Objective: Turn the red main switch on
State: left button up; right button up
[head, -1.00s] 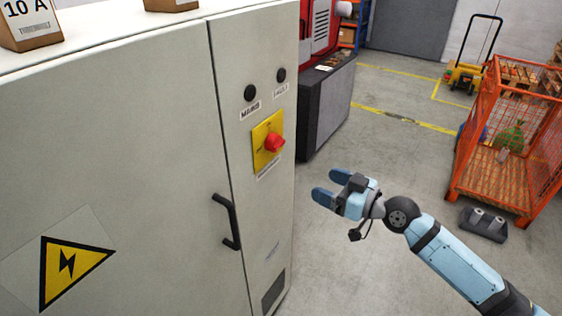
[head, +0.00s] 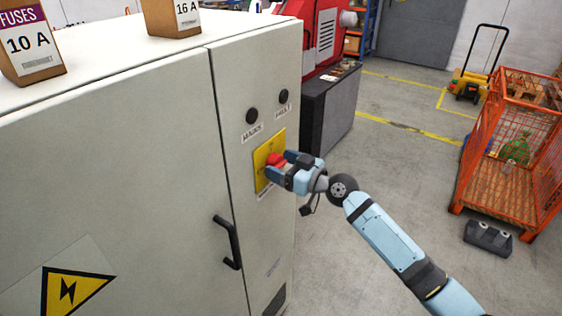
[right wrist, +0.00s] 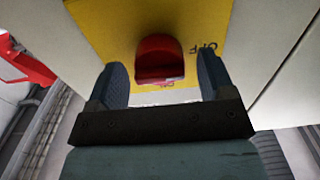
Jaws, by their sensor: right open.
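The red main switch (head: 276,159) sits on a yellow plate (head: 262,172) on the grey cabinet's narrow door. In the right wrist view, the red knob (right wrist: 159,58) stands between the two blue fingers of my open right gripper (right wrist: 159,85). A gap shows on each side, so the fingers do not appear to touch the knob. In the head view, my right gripper (head: 279,168) is at the plate and partly covers the knob. My left gripper is not in view.
The cabinet (head: 120,150) has a black door handle (head: 228,243) below the switch and two dark round indicators above it. Fuse boxes (head: 32,45) stand on top. An orange mesh cart (head: 508,140) stands at the right; the floor between is mostly clear.

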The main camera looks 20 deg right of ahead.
jog(key=shift+w+a, duration=0.15)
jog(key=c, duration=0.9)
